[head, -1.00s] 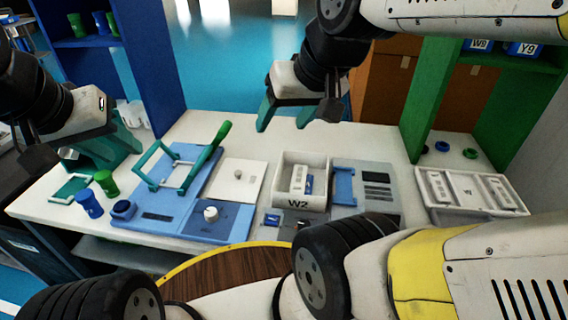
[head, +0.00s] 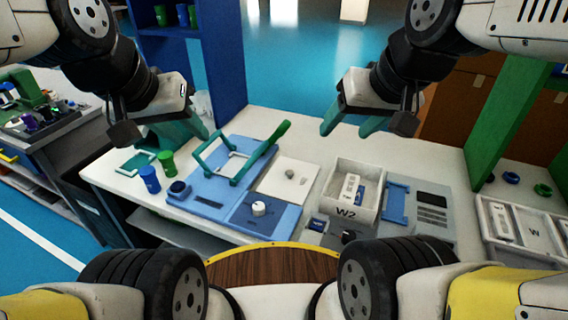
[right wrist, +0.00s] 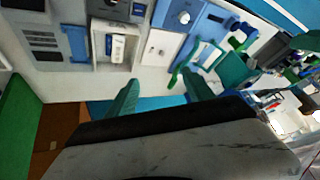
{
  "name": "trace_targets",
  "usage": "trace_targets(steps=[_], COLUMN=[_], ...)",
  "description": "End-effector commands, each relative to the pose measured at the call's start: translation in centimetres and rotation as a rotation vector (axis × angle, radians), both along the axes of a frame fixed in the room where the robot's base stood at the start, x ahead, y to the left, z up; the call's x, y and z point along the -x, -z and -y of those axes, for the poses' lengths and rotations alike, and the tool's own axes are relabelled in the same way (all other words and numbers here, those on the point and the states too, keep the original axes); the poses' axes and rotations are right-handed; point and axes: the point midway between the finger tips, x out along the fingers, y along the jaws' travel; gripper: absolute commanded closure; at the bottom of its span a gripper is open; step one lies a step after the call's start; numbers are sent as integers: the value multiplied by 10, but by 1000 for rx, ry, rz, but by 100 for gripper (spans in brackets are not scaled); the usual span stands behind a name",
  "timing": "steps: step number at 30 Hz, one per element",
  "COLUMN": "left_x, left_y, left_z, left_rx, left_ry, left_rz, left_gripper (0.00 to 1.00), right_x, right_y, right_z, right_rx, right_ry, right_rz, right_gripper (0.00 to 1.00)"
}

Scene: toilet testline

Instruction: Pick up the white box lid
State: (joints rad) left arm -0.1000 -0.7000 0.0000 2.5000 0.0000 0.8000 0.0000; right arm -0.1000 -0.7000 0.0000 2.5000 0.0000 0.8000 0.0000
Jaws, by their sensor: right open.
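The white box lid (head: 287,178) is a flat white square plate with a small grey knob. It lies on the table between the blue board and the white box marked W2 (head: 344,217), and it also shows in the right wrist view (right wrist: 158,52). The box stands open, with a white and blue item inside. My right gripper (head: 349,130) has teal fingers, is open and empty, and hangs above the table's far side, apart from the lid. My left gripper (head: 183,134) appears open and empty above the table's left part.
A blue board (head: 222,188) with a green handle frame (head: 240,158) rising from it lies left of the lid. Blue (head: 150,179) and green (head: 167,163) cups stand farther left. A white tray (head: 518,225) and a green shelf panel (head: 512,120) are at right.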

Motion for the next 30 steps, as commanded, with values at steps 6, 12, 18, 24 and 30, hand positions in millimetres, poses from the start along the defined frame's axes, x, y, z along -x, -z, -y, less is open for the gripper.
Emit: trace_targets(steps=[6,12,18,24,30], left_x=[0,0,0,0,0], left_y=[0,0,0,0,0], left_z=[0,0,0,0,0], left_rx=[0,0,0,0,0], left_ry=[0,0,0,0,0], left_rz=[0,0,0,0,0], left_gripper=[64,64,64,64,64], right_x=[-21,-83,-148,-204,-238], right_y=[4,25,68,134,203], right_z=[-2,-9,-25,-47,-67], right_rx=[2,19,51,96,142], right_ry=[9,40,73,99,116], right_rz=[-40,-138,-232,-317,-379], right_gripper=[51,51,51,51,51])
